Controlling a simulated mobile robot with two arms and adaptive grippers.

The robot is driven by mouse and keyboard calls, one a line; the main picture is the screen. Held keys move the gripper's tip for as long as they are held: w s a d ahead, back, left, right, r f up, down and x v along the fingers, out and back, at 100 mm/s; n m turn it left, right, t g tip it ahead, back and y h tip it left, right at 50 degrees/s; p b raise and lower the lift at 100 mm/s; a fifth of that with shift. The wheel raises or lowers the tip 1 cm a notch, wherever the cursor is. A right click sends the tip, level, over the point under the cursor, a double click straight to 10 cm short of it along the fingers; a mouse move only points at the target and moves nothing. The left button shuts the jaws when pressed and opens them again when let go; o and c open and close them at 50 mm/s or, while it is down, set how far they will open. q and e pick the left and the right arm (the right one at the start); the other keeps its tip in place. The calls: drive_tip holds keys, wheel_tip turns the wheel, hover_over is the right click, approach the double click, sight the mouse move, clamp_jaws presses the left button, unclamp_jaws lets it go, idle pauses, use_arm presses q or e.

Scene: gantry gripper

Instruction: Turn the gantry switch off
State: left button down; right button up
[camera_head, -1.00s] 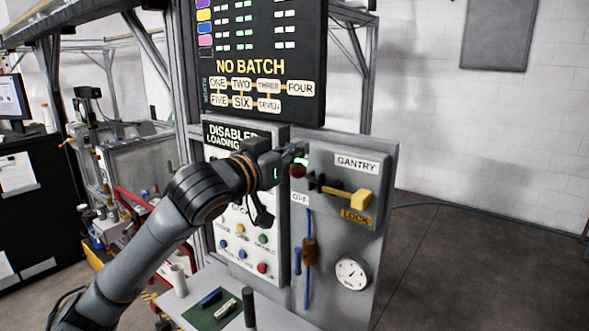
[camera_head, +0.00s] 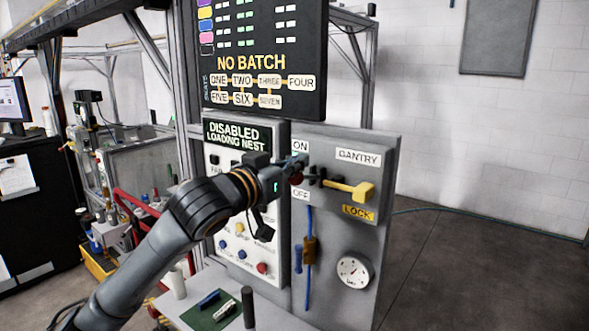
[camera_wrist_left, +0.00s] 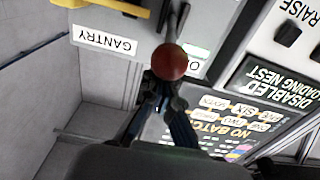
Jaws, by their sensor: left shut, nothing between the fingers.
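The gantry switch is a lever with a red ball knob (camera_head: 296,180) on the grey gantry panel (camera_head: 335,232), between the ON label (camera_head: 300,147) above and the OFF label (camera_head: 301,195) below. My left gripper (camera_head: 298,166) is shut and empty, with its fingertips at the upper side of the knob and partly covering it. In the left wrist view, which is upside down, the knob (camera_wrist_left: 170,62) sits right at the closed fingertips (camera_wrist_left: 163,82); touching or barely apart, I cannot tell. My right gripper is not in view.
A yellow lock handle (camera_head: 350,190) sticks out just right of the knob. The loading nest panel (camera_head: 238,134) adjoins on the left, below the batch board (camera_head: 262,50). A shelf (camera_head: 190,312) with small items lies below. Open floor is at the right.

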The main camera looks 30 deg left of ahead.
sight(290, 182)
use_arm(q)
drive_tip(key=f+b, duration=0.1)
drive_tip(key=f, duration=0.2)
drive_tip(key=shift+w+f+b, duration=0.1)
drive_tip(key=shift+w+b, duration=0.2)
drive_tip(key=shift+b, duration=0.1)
drive_tip(key=shift+s+r, duration=0.1)
drive_tip(key=shift+r, duration=0.1)
drive_tip(key=shift+s+a+r, duration=0.1)
drive_tip(key=shift+s+r, duration=0.2)
drive_tip(key=shift+s, duration=0.25)
drive_tip(key=shift+s+r, duration=0.3)
drive_tip(key=shift+s, duration=0.2)
drive_tip(key=s+b, duration=0.2)
drive_tip(key=s, duration=0.5)
drive_tip(key=shift+a+b, duration=0.25)
drive_tip(key=shift+b, duration=0.15)
drive_tip(key=shift+w+f, duration=0.1)
drive_tip(key=shift+f, duration=0.05)
